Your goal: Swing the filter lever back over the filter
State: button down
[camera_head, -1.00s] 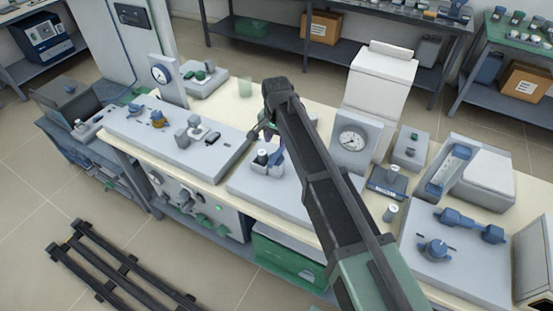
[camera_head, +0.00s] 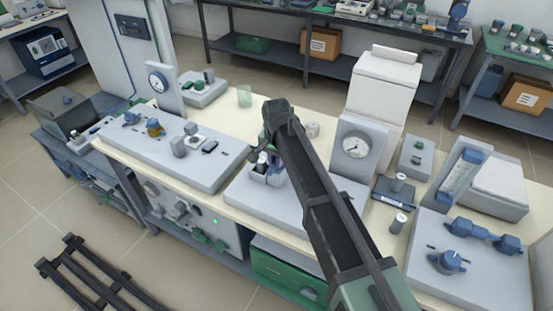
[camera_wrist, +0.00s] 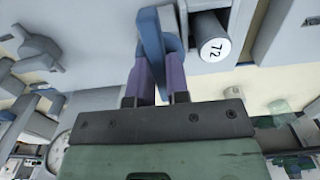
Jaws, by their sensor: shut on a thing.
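In the wrist view the blue filter lever (camera_wrist: 151,38) stands between the purple fingers of my gripper (camera_wrist: 157,72), which are shut on it. I cannot tell whether this cylinder is the filter. In the head view my gripper (camera_head: 272,178) is low over the pale grey apparatus (camera_head: 240,190) in the middle of the bench. My arm hides part of this apparatus, and the lever is hard to make out there.
A dial gauge (camera_head: 354,147) and a tall white unit (camera_head: 384,90) stand right of my arm. A grey panel block (camera_head: 215,170) lies close on the left. Small canisters (camera_head: 398,222) stand at the right. Some cream bench top is clear behind my gripper.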

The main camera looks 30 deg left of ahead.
jog(key=shift+n, duration=0.3)
jog(key=n, duration=0.8)
jog(key=shift+n, duration=0.4)
jog(key=n, duration=0.4)
jog(key=shift+n, duration=2.3)
jog(key=c, duration=1.1)
grip_release()
